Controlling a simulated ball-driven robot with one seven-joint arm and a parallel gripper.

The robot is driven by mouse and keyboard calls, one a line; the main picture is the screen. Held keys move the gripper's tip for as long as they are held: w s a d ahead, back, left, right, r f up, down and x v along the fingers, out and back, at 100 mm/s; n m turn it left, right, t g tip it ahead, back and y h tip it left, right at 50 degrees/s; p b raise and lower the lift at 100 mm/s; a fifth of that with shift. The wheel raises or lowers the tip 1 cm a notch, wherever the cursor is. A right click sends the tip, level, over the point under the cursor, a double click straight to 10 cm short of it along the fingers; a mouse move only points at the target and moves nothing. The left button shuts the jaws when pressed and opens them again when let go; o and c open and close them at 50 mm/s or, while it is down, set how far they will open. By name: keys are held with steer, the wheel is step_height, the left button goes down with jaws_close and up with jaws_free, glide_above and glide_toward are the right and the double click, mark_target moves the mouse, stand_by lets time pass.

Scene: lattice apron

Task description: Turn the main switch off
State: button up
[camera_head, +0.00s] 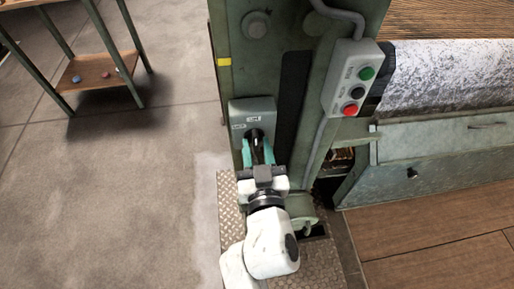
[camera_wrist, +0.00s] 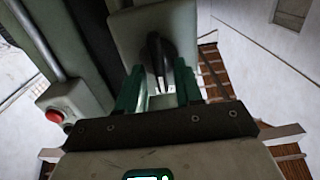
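The main switch is a grey-green box (camera_head: 252,108) on the machine's green column, with small labels too small to read. Its black handle (camera_head: 256,137) points down toward my gripper. In the wrist view the pale box (camera_wrist: 140,24) is ahead, with the dark handle (camera_wrist: 158,48) upright at its middle. My gripper (camera_head: 257,154) has teal fingers, one on each side of the handle's lower end. In the wrist view my gripper (camera_wrist: 160,76) is open, with a gap seen beside the handle. Whether a finger touches it cannot be told.
A control box (camera_head: 352,78) with green, black and red buttons hangs to the right; its red button (camera_wrist: 54,116) shows in the wrist view. A wooden-shelved stand (camera_head: 100,78) is at the far left. The floor (camera_head: 120,200) on the left is clear.

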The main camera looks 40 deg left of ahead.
jaws_close()
stand_by(0.4)
steer(key=n, duration=0.4)
steer(key=shift+s+a+n, duration=0.1)
steer(key=shift+n, duration=0.3)
steer(key=n+p, duration=0.1)
steer(key=n, duration=0.3)
steer(key=shift+s+f+n, duration=0.1)
steer(key=shift+f+n, duration=0.05)
steer(key=shift+n, duration=0.15)
steer(key=n, duration=0.4)
steer(key=shift+a+f, duration=0.1)
steer(key=shift+s+f+n+p, duration=0.15)
steer(key=shift+n+p, duration=0.2)
steer(key=shift+n, duration=2.05)
steer(key=shift+o, duration=0.6)
jaws_free()
